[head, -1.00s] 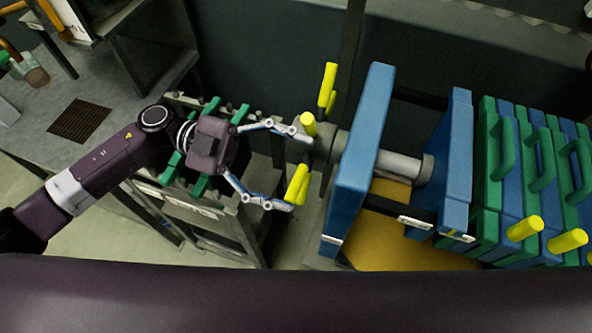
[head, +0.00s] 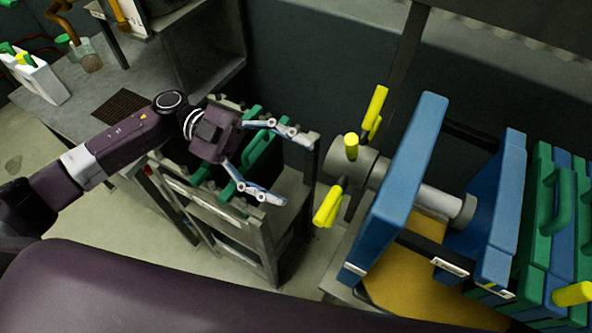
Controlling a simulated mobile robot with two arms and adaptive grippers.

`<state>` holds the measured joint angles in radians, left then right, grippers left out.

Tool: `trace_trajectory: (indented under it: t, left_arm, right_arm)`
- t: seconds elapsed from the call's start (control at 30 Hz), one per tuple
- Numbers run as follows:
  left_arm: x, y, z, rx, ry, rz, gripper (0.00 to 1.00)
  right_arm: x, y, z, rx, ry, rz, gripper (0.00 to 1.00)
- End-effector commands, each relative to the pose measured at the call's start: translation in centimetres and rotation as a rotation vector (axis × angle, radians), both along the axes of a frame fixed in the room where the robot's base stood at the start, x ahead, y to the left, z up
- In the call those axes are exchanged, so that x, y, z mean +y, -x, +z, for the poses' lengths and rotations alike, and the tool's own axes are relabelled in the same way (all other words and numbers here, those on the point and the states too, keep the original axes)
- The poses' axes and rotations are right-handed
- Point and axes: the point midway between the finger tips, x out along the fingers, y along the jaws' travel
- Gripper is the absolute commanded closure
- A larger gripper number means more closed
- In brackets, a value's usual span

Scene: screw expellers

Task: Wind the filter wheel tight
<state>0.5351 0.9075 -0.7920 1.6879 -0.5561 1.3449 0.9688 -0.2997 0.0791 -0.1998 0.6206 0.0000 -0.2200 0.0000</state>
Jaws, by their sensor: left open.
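The filter wheel is a grey hub (head: 352,165) with several yellow handles, one of them at its lower left (head: 327,206). It sits on the left end of a grey shaft that passes through a blue press plate (head: 408,180). My left gripper (head: 296,168) is open and empty, its two silver fingers pointing right toward the wheel. A gap shows between the fingertips and the nearest handles. My right gripper is not in view.
A grey rack (head: 235,225) with green-handled plates stands below my left gripper. A grey bench (head: 85,95) is at the upper left. Green and blue filter plates (head: 555,220) fill the right side.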

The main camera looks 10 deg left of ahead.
Motion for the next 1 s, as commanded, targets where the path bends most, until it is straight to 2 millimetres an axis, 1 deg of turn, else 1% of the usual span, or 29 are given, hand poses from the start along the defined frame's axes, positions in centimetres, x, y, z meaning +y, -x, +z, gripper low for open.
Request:
trace_trajectory:
  t: [0.1,0.2,0.63,0.67,0.73,0.77,0.87,0.97,1.0]
  left_arm:
    - [0.6,-0.2,0.0,0.0,0.0,0.001,0.35]
    - [0.7,-0.2,0.0,0.0,0.001,-0.001,0.35]
    - [0.7,-0.2,0.0,0.001,0.001,-0.002,0.35]
    - [0.7,-0.2,0.0,0.002,0.001,-0.001,0.37]
    - [0.6,-0.4,0.3,-0.001,0.009,0.007,0.45]
    - [0.5,-0.7,0.6,-0.004,0.018,0.019,0.48]
    - [0.0,-2.7,2.8,-0.026,0.089,0.099,0.59]
    - [-0.3,-6.7,6.9,-0.058,0.207,0.258,0.7]
    - [-0.1,-8.7,8.7,-0.069,0.258,0.339,0.74]
  right_arm:
    - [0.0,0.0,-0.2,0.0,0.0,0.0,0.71]
    - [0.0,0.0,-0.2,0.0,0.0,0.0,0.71]
    - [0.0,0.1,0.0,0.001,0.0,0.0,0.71]
    - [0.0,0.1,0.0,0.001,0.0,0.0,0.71]
    - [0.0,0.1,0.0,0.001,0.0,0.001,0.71]
    - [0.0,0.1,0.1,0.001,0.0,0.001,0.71]
    - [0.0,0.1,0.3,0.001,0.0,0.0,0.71]
    - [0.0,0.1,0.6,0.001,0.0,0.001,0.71]
    - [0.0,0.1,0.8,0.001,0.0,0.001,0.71]
